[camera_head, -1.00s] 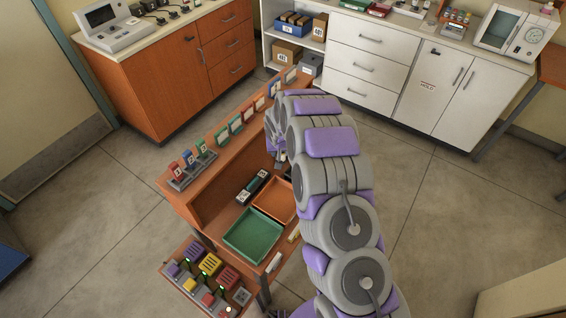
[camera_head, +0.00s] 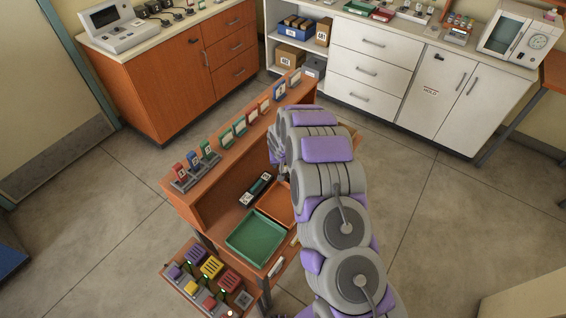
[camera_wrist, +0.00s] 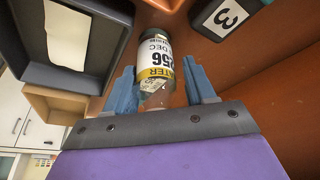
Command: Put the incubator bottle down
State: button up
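A small bottle (camera_wrist: 155,52) with a white and yellow label and a dark end shows in the wrist view. Its label reads "256", "DEC" and part of "WATER", upside down. My gripper (camera_wrist: 160,70) has its two blue fingers on either side of the bottle. The left finger looks close against it; a narrow gap seems to show on the right, so I cannot tell whether the fingers grip it. In the head view my arm hides the bottle, and the gripper (camera_head: 279,153) is only partly seen at the wooden station (camera_head: 205,203).
The station holds a green tray (camera_head: 254,239), an orange tray (camera_head: 279,204) and a dark numbered block (camera_head: 257,189). Number cards stand along its upper ledge. In the wrist view a dark tray (camera_wrist: 75,75) is at left and a block marked 3 (camera_wrist: 222,17) at upper right.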

jog(key=shift+d, duration=0.1)
jog(key=shift+s+d+r, duration=0.1)
jog(key=shift+d+r, duration=0.1)
jog(key=shift+r, duration=0.3)
jog(key=p+v, duration=0.1)
jog(key=v, duration=1)
jog(key=shift+s+r, duration=0.1)
